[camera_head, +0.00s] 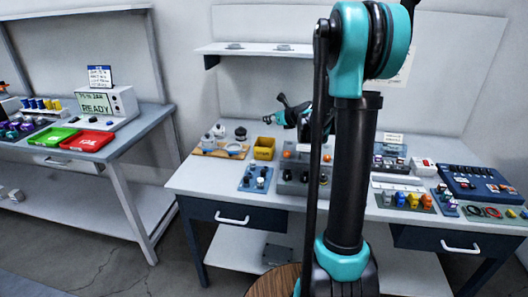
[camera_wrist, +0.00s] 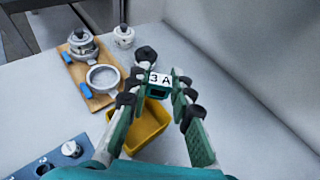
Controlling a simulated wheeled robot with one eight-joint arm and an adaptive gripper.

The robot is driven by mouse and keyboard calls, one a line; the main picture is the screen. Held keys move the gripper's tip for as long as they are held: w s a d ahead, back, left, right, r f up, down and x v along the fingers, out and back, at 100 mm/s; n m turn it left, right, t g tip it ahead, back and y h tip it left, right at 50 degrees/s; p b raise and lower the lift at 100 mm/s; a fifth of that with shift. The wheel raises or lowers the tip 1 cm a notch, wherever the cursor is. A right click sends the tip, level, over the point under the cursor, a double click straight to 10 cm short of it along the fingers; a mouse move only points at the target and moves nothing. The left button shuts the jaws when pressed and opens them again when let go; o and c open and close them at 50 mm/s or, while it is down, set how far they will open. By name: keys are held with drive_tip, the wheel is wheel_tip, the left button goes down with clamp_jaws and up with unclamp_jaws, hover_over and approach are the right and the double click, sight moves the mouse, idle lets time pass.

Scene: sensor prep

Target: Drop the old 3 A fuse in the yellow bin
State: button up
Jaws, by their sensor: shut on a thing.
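The fuse (camera_wrist: 160,79) shows a white face marked "3 A" in the wrist view, with a dark teal body below it. My gripper (camera_wrist: 157,92) is shut on it, one finger on each side. The yellow bin (camera_wrist: 148,132) appears below and behind the fingers, partly hidden by them. In the head view the yellow bin (camera_head: 263,153) stands on the middle table, and my gripper (camera_head: 270,119) is above it. The fuse is too small to make out there.
A wooden board (camera_wrist: 98,99) with metal fixtures lies left of the bin. A blue panel with knobs (camera_head: 256,179) stands in front of the bin. The tabletop (camera_wrist: 245,108) right of the bin is clear in the wrist view. A wall shelf (camera_head: 258,49) hangs behind.

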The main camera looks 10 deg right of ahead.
drive_tip(key=shift+f, duration=2.45)
drive_tip(key=o, duration=0.8)
drive_tip(key=v, duration=1.2)
drive_tip(key=shift+d, duration=0.1)
drive_tip(key=shift+f, duration=0.1)
